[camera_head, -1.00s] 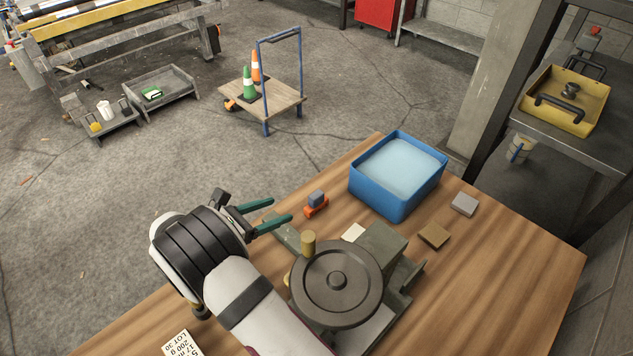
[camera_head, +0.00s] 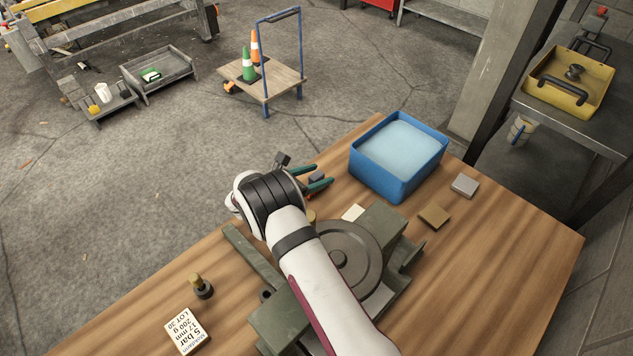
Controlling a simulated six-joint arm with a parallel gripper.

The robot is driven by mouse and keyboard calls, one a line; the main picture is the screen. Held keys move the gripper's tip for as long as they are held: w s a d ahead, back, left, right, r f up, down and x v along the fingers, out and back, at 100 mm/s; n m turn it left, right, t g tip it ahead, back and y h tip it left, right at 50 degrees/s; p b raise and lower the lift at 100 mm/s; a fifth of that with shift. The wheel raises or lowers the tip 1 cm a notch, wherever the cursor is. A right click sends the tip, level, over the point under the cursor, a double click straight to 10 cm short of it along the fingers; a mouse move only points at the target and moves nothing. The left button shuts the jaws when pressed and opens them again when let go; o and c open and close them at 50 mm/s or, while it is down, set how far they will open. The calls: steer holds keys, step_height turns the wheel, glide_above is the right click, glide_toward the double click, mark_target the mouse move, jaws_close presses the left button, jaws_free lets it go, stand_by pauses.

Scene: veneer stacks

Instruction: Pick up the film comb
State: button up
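I cannot tell for sure which piece is the film comb. A thin grey square plate (camera_head: 465,185) lies flat on the wooden bench, right of the blue tub. A brown square piece (camera_head: 433,216) lies nearer, and a pale flat piece (camera_head: 353,213) lies beside the machine. A small grey block (camera_head: 317,176) with an orange part is left of the tub, partly hidden by my gripper. My gripper (camera_head: 326,174) has its two green fingers apart. In the picture they overlap the small block; I cannot tell whether they touch it.
The blue tub (camera_head: 373,180) holds pale liquid. A machine with a round handwheel (camera_head: 370,256) stands under my arm. A label card (camera_head: 186,331) and a brass-topped knob (camera_head: 202,287) are at the front left. The right side of the bench (camera_head: 500,270) is clear.

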jaws_close()
steer(key=shift+r, duration=0.15)
